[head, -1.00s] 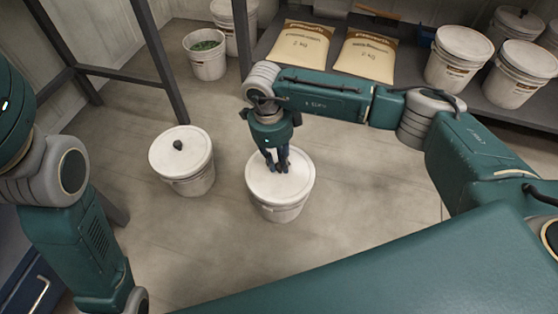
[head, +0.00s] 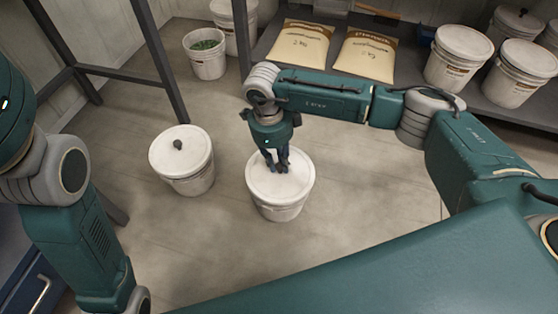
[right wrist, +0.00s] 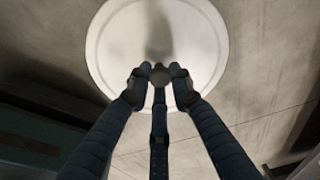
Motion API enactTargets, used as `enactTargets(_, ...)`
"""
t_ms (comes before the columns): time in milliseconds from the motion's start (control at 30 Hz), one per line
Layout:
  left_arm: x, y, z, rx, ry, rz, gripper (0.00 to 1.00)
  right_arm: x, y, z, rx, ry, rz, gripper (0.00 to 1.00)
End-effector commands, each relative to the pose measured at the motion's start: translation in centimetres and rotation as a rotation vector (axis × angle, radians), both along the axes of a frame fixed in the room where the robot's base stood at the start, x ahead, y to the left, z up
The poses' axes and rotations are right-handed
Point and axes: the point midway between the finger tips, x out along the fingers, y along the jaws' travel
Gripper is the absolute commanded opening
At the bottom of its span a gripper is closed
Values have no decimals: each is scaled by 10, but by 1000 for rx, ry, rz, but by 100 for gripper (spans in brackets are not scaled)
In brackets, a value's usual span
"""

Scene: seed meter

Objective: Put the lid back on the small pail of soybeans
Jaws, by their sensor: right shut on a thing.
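A small white pail (head: 279,212) stands on the floor in the middle of the head view. A round white lid (head: 262,188) is over its mouth and looks level. I cannot tell whether it is pressed down fully. My right gripper (head: 277,168) points down at the lid's centre, with its fingers shut on the lid's knob. In the right wrist view, the fingers (right wrist: 158,76) close around the dark knob, with the lid (right wrist: 205,40) below them. The pail's contents are hidden. My left arm shows at the left, but its gripper is out of view.
Another lidded white pail (head: 182,168) with a dark knob stands to the left. An open pail (head: 207,62) with green contents is at the back. Paper sacks (head: 300,45) and pails (head: 460,58) sit on a low shelf. A dark post (head: 162,62) rises behind the left pail.

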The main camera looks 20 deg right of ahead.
Motion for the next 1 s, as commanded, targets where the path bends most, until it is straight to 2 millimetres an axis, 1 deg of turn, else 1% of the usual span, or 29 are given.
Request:
enactTargets(367, 3, 0, -2, 0, 13, 0, 40, 0, 0, 0, 0, 0, 0, 0)
enactTargets(400, 3, 0, -2, 0, 13, 0, 40, 0, 0, 0, 0, 0, 0, 22)
enactTargets(467, 3, 0, -3, 2, 13, 0, 40, 0, 0, 0, 1, 0, 0, 34)
enactTargets(500, 3, 0, -3, 4, 12, 1, 40, 0, 0, 0, 1, 0, 0, 42)
enactTargets(700, 3, -2, -3, 11, 12, 5, 40, 0, 0, 0, 1, 0, 0, 42)
enactTargets(733, 3, -2, -3, 12, 12, 5, 40, 0, 0, 0, 0, 0, 0, 44)
enactTargets(767, 3, -2, -3, 12, 12, 5, 40, 0, 0, 0, 0, 0, 0, 50)
enactTargets(800, 3, -2, -3, 12, 11, 5, 40, 0, 0, 0, 0, 0, 0, 58)
enactTargets(833, 3, -2, -3, 12, 11, 5, 40, 0, 0, 0, 0, 0, 0, 61)
enactTargets(1000, 1, -2, -2, 12, 4, 5, 40, 0, 0, 0, 0, 0, 0, 61)
